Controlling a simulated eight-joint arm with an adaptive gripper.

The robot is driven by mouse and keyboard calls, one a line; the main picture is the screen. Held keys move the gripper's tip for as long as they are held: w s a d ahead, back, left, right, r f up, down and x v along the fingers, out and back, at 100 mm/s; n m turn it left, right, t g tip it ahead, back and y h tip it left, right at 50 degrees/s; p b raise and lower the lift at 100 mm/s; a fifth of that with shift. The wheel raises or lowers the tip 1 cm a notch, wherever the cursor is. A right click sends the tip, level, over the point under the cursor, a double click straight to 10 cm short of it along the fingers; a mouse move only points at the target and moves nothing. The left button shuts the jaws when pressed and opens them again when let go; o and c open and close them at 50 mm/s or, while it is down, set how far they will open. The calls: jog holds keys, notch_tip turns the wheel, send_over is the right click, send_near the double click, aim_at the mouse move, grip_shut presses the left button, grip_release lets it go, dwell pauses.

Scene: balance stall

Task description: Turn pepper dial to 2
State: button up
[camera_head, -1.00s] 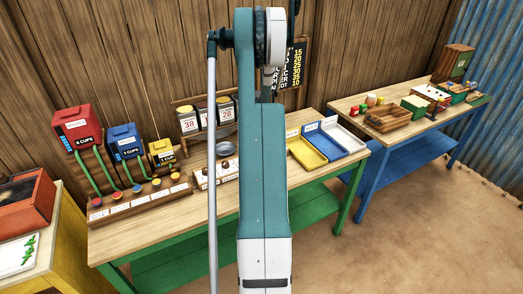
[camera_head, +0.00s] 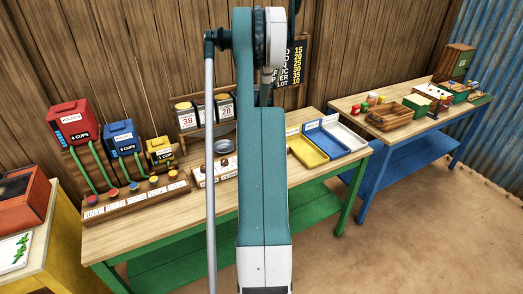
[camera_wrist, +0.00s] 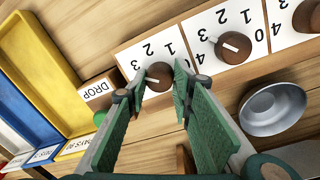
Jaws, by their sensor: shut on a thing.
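In the wrist view a round brown dial knob (camera_wrist: 159,74) stands on a white number plate (camera_wrist: 138,53) marked 1, 2 and 3, with other marks hidden. My gripper (camera_wrist: 158,82) has its green-padded fingers on either side of this knob and is shut on it. A short pale pointer mark shows on the knob, but its number is hard to tell. Two more brown knobs with white pointers, a middle one (camera_wrist: 233,47) and a far one (camera_wrist: 308,16), sit on similar plates. I cannot read which dial is pepper. In the head view my arm hides the gripper and the held knob.
A grey metal bowl (camera_wrist: 272,108) lies close to the dials. A DROP label (camera_wrist: 95,92) and yellow (camera_wrist: 38,42), blue and white trays are on the other side. In the head view red (camera_head: 70,122), blue (camera_head: 121,138) and yellow dispensers stand at the left.

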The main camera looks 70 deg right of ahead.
jog(key=m+b, duration=0.2)
jog(key=m, duration=0.3)
jog(key=shift+d+m, duration=0.1)
jog(key=shift+m, duration=0.2)
jog(key=m+b, duration=0.1)
jog(key=m, duration=0.3)
jog(key=shift+m+y, duration=0.3)
jog(key=shift+m, duration=0.1)
jog(key=o, duration=0.9)
jog(key=shift+r, duration=0.15)
jog(key=shift+w+d+r, duration=0.1)
jog(key=shift+r, duration=1.85)
jog(key=shift+w+d+r, duration=0.1)
jog(key=shift+w+r, duration=0.05)
jog(key=shift+r, duration=1.8)
jog(key=shift+w+d+r, duration=0.1)
jog(key=shift+r, duration=1.85)
